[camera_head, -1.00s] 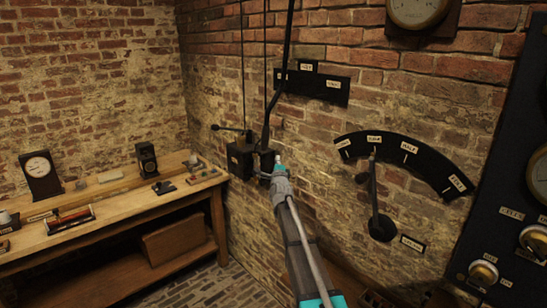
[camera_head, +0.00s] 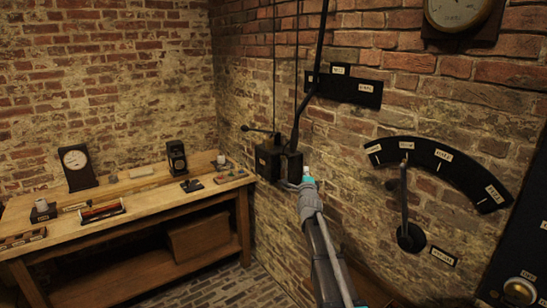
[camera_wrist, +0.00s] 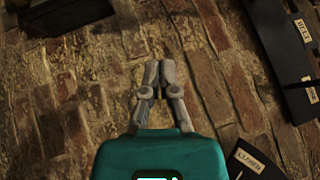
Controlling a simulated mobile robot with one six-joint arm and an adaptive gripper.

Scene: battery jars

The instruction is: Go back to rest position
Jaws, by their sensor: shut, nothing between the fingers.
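My gripper (camera_wrist: 160,68) points at the brick wall in the wrist view, its two grey fingers together at the tips with nothing between them. In the head view my arm reaches up from the bottom, and its end covers part of the wall beside the black switch box (camera_head: 278,162). The fingertips are hard to make out there. A long black lever (camera_head: 312,85) rises from the box. Whether my gripper touches the box or lever cannot be told from the head view; in the wrist view the fingers are clear of other things.
A black curved plate (camera_head: 440,168) with labels and a lever (camera_head: 405,200) is on the wall to the right. A wooden workbench (camera_head: 140,215) with a clock (camera_head: 76,165) and small items stands at left. Brick floor (camera_head: 215,288) shows between bench and wall.

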